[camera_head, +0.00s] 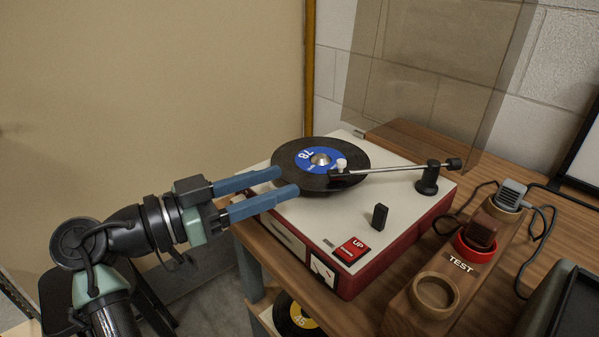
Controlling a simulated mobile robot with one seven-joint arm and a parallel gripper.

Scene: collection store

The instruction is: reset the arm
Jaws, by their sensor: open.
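A record player (300,215) with a cream top and red sides stands on a wooden table. A black record (288,160) with a blue label reading 78 lies on it. The silver tonearm (385,170) runs from its black pivot at the right to a head over the record's right part; I cannot tell if the needle touches. A red switch marked UP (353,250) is at the deck's front. A black lever (379,216) stands behind it. My gripper (288,181) is open and empty, its blue fingers over the deck's left edge, by the record's near left rim.
A clear tinted lid (430,70) stands raised behind the deck. At right, a wooden holder (400,314) marked TEST carries two cartridge-like pieces and an empty ring. Cables lie beside it. A dark tray (565,310) is at bottom right. A yellow-labelled record (293,316) lies below.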

